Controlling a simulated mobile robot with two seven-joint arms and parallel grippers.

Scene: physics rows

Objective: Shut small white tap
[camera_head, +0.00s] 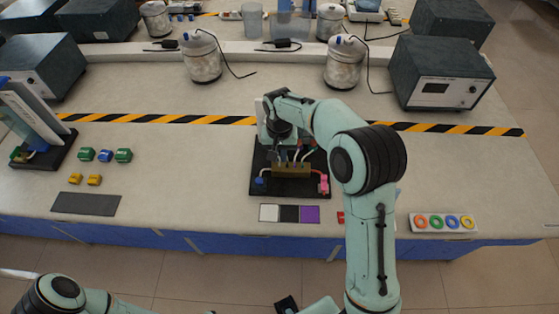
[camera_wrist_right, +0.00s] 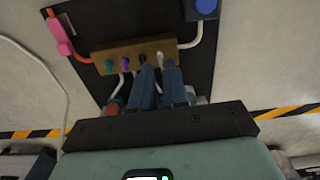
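A brass manifold block (camera_head: 291,170) sits on a black board (camera_head: 258,188) on the bench; the block also shows in the right wrist view (camera_wrist_right: 133,52). Small taps stand in a row on it: green (camera_wrist_right: 108,66), purple (camera_wrist_right: 125,63), a dark one and the small white tap (camera_wrist_right: 160,57). My right gripper (camera_wrist_right: 159,68) points at the block. Its two blue fingers are apart, with the white tap showing in the gap near their tips. I cannot tell whether they touch it. Part of my left arm shows at the bottom left; its gripper is out of view.
A pink clip (camera_head: 324,184) and a blue clip (camera_head: 261,181) end tubes beside the block. Coloured squares (camera_head: 289,214) lie in front, and a tray of rings (camera_head: 443,222) is at right. A grey power unit (camera_head: 437,73) stands behind.

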